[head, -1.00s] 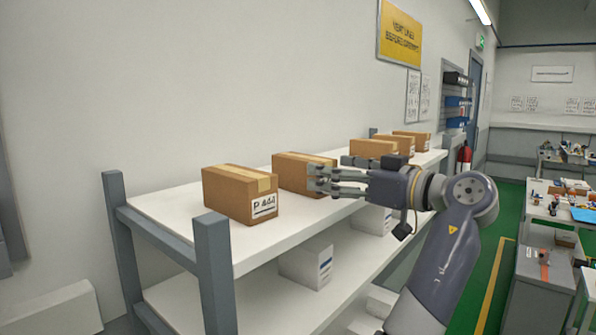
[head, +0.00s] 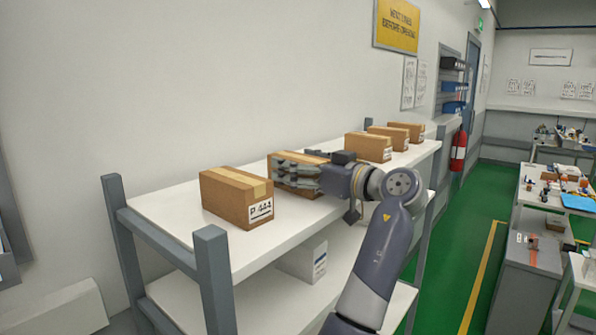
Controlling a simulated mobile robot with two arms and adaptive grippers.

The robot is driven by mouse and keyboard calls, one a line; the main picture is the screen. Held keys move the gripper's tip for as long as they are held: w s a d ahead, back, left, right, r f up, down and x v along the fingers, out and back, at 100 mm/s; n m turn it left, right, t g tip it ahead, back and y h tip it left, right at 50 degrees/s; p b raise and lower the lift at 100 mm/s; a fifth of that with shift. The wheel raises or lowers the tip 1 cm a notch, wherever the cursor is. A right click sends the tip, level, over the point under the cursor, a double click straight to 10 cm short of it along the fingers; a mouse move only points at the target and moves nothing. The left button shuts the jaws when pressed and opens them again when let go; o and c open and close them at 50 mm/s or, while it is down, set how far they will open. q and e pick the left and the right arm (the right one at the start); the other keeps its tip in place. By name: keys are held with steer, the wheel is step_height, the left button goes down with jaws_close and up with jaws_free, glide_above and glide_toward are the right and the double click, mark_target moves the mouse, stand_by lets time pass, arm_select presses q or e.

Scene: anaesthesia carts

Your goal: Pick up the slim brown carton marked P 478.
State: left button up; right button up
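Several brown cartons stand in a row on the white upper shelf (head: 165,208). The nearest carton (head: 238,199) reads P 444. No P 478 is legible.
A grey shelf post (head: 214,282) stands at the near corner. A white box (head: 304,262) sits on the lower shelf. The wall is close behind the shelf. Green floor is free to the right, before a cluttered bench (head: 530,197). A fire extinguisher (head: 458,150) hangs beyond the shelf.

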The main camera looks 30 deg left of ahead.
arm_select(q)
steer(key=c, duration=1)
steer(key=shift+d+r, duration=0.1)
steer(key=shift+d, duration=0.05)
